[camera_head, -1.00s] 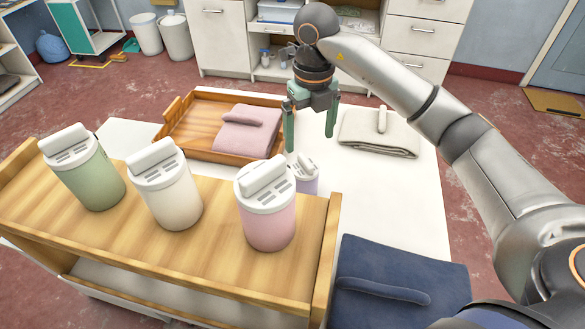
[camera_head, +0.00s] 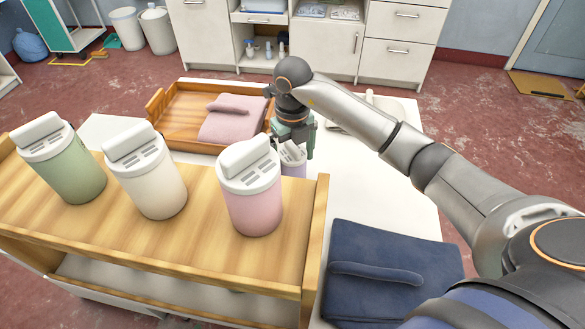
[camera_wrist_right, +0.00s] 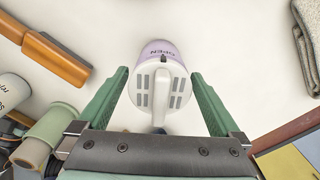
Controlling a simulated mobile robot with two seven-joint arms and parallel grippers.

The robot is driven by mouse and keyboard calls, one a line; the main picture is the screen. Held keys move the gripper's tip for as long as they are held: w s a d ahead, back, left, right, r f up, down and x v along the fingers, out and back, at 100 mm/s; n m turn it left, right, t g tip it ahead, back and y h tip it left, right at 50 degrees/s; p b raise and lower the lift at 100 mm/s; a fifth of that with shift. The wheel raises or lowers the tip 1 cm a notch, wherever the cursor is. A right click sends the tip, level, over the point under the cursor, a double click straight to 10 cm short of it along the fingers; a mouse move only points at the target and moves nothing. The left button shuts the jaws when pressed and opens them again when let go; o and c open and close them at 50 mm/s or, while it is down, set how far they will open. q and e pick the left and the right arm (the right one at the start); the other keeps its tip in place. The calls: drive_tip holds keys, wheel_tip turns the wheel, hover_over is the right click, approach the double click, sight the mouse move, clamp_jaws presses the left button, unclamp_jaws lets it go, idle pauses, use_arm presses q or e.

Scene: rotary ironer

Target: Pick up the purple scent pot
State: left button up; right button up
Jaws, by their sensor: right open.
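The purple scent pot (camera_head: 293,158) stands on the white table behind the shelf, partly hidden by the pink pot and my gripper in the head view. In the right wrist view the purple scent pot (camera_wrist_right: 158,75) shows its white slotted lid with a raised handle and a lilac body marked "OPEN". My right gripper (camera_head: 295,150) is at the pot; in the wrist view its open green fingers (camera_wrist_right: 160,82) stand on either side of the lid, with a gap on each side. My left gripper is not in view.
A pink pot (camera_head: 252,190), a white pot (camera_head: 146,175) and a green pot (camera_head: 62,165) stand on the wooden shelf (camera_head: 200,245) in front. A wooden tray (camera_head: 178,115) holds a folded pink cloth (camera_head: 231,122). A folded navy cloth (camera_head: 390,270) lies at front right.

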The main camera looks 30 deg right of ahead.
drive_tip(key=c, duration=1.4)
